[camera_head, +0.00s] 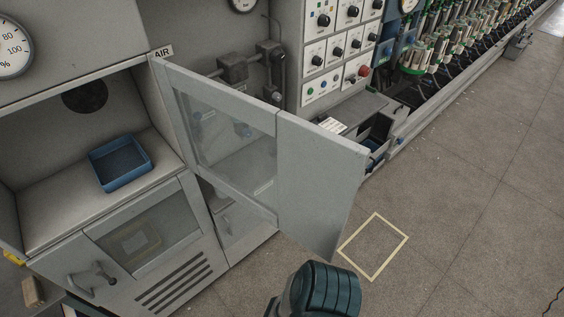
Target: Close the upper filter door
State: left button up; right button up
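The upper filter door (312,180) is a grey panel with a clear window in its hinge-side part. It stands wide open, swung out to the right from its hinge edge beside the upper compartment (48,212). Its free end juts out over the floor. The compartment is open and holds a blue tray (122,163) on its shelf; a dark round opening (85,96) shows in the back wall. No handle is visible on the upper door's visible face. Neither gripper's fingers can be made out; a dark ribbed part of mine shows at the bottom centre, below the door's free end.
The lower door (150,240) is shut, with a window, handle (93,279) and vent slots. A control panel (335,45) and an open drawer (375,138) stand behind the upper door.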

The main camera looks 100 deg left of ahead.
aim_at(320, 171)
jog(key=i+j+u, duration=0.1)
jog(key=i+u, duration=0.65)
jog(key=u, duration=0.15)
jog(key=i+l+u, duration=0.1)
jog(key=i+u, duration=0.35)
jog(key=i+j+u, duration=0.15)
jog(key=u, duration=0.25)
jog(key=i+j+u, duration=0.1)
jog(key=u, duration=0.35)
jog(key=i+u, duration=0.25)
jog(key=u, duration=0.15)
jog(key=i+u, duration=0.15)
jog(key=u, duration=0.25)
jog(key=i+l+u, duration=0.15)
jog(key=u, duration=0.3)
jog(key=i+l+u, duration=0.15)
jog(key=u, duration=0.25)
